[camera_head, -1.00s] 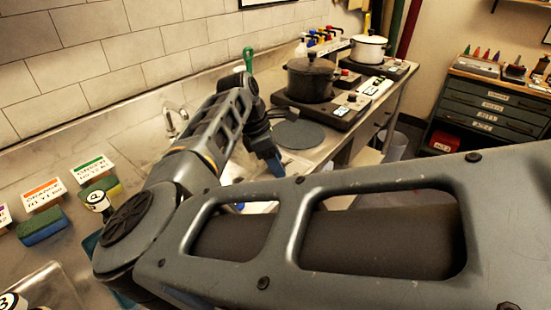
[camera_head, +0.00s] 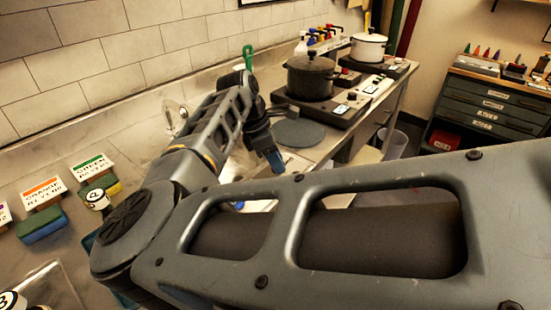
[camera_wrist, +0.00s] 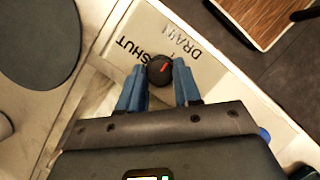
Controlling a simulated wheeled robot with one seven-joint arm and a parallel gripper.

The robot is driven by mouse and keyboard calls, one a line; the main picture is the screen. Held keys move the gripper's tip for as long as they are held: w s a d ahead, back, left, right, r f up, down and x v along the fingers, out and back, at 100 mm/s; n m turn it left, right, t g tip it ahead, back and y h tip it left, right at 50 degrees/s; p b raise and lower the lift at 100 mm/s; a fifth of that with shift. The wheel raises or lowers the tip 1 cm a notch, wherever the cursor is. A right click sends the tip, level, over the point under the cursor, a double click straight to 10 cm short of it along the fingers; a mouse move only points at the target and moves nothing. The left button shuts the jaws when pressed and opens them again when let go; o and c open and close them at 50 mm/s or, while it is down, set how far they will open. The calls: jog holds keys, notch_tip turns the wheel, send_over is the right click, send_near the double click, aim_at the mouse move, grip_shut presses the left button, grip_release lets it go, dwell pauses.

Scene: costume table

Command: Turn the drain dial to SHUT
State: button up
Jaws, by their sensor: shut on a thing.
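The drain dial (camera_wrist: 160,71) is a round black knob with a red pointer mark, seen in the wrist view. It sits on a pale plate (camera_wrist: 205,72) printed with the words DRAIN and SHUT. The red mark slants up and right in the picture, towards the DRAIN side, with SHUT to its left. My gripper (camera_wrist: 159,88) has its two blue fingers on either side of the dial, closed on it. In the head view my gripper (camera_head: 272,158) reaches down at the counter, and the dial is hidden behind my arm.
A dark round mat (camera_head: 298,133) lies on the counter beside my gripper. A dark pot (camera_head: 310,78) and a white pot (camera_head: 368,47) stand on hot plates beyond. Sponges (camera_head: 40,224) and label cards are at the left. A drawer cabinet (camera_head: 490,100) stands at the right.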

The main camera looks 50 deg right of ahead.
jog(key=n+b, duration=0.1)
jog(key=n, duration=0.1)
jog(key=n+t+b, duration=0.1)
jog(key=n, duration=0.1)
jog(key=shift+s+a+f+n+t+h+b, duration=0.1)
jog(key=shift+s+a+n+t+h+b, duration=0.05)
jog(key=shift+n+t+h+b, duration=0.2)
jog(key=n+b, duration=0.1)
jog(key=n, duration=0.1)
jog(key=n+t+b, duration=0.1)
jog(key=n+b, duration=0.1)
jog(key=shift+s+f+n+t, duration=0.1)
jog(key=shift+s+n+t, duration=0.05)
jog(key=shift+n+t, duration=0.1)
jog(key=n+t+b, duration=0.1)
jog(key=n+b, duration=0.1)
jog(key=n+t+b, duration=0.1)
jog(key=n+b, duration=0.2)
jog(key=shift+s+b, duration=0.15)
jog(key=shift+b, duration=0.2)
jog(key=n+y+b, duration=0.1)
jog(key=n+b, duration=0.2)
jog(key=shift+s+t, duration=0.1)
jog(key=shift+t, duration=0.3)
jog(key=shift+r, duration=0.2)
jog(key=o, duration=1)
jog(key=shift+o, duration=0.2)
